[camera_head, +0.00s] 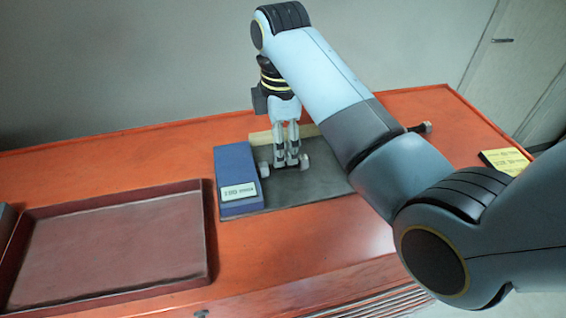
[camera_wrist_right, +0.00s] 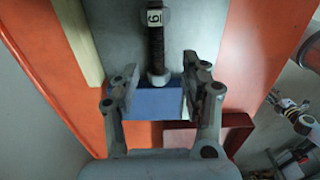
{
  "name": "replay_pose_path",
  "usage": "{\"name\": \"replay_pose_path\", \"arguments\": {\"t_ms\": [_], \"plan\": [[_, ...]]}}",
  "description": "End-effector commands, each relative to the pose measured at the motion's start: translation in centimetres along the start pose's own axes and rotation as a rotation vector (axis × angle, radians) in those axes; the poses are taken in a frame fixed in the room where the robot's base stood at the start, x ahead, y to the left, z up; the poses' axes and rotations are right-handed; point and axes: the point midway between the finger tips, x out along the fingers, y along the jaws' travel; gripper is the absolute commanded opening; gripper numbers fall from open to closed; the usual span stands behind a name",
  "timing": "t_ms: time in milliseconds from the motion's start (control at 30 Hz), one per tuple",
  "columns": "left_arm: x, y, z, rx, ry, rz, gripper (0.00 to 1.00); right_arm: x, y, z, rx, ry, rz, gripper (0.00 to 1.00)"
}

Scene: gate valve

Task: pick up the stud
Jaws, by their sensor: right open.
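The stud (camera_head: 265,168) is a short dark threaded rod with pale nuts at its ends. It lies on the grey mat (camera_head: 325,185), just right of a blue block. In the right wrist view the stud (camera_wrist_right: 157,45) carries a small white tag with a digit, and its near nut sits between my fingers. In the wrist view this gripper (camera_wrist_right: 160,88) has one finger on each side of the stud, with gaps showing. My left gripper is out of view.
The blue block (camera_head: 232,165) with a white label stands close left of the stud. A beige strip (camera_head: 260,137) lies behind. A dark red tray (camera_head: 110,192), empty, is at left. A dark bolt-like piece (camera_head: 427,127) and yellow notes (camera_head: 505,160) are at right. My right arm hides part of the mat.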

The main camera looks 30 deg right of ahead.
Motion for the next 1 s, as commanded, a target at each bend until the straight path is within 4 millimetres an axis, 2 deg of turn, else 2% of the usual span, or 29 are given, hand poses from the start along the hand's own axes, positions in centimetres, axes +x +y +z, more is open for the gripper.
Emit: {"name": "replay_pose_path", "arguments": {"t_ms": [133, 333, 633, 900, 967, 1000], "plan": [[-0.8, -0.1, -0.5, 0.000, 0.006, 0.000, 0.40, 1.7, 0.0, 0.4, 0.001, -0.002, -0.005, 0.45], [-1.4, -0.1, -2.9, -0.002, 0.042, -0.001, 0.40, 4.6, 0.2, 0.5, 0.001, 0.000, -0.003, 0.45], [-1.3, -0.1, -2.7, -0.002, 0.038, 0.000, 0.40, 5.2, 0.2, 0.5, 0.001, 0.001, 0.000, 0.44], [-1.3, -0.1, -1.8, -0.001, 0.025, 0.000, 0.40, 5.2, 0.2, 0.5, 0.001, 0.001, 0.000, 0.09], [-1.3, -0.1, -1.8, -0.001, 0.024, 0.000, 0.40, 5.2, 0.2, 0.5, 0.001, 0.001, 0.000, 0.01], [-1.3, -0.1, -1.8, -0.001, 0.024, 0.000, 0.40, 5.2, 0.2, 0.5, 0.001, 0.001, 0.000, 0.00]]}}
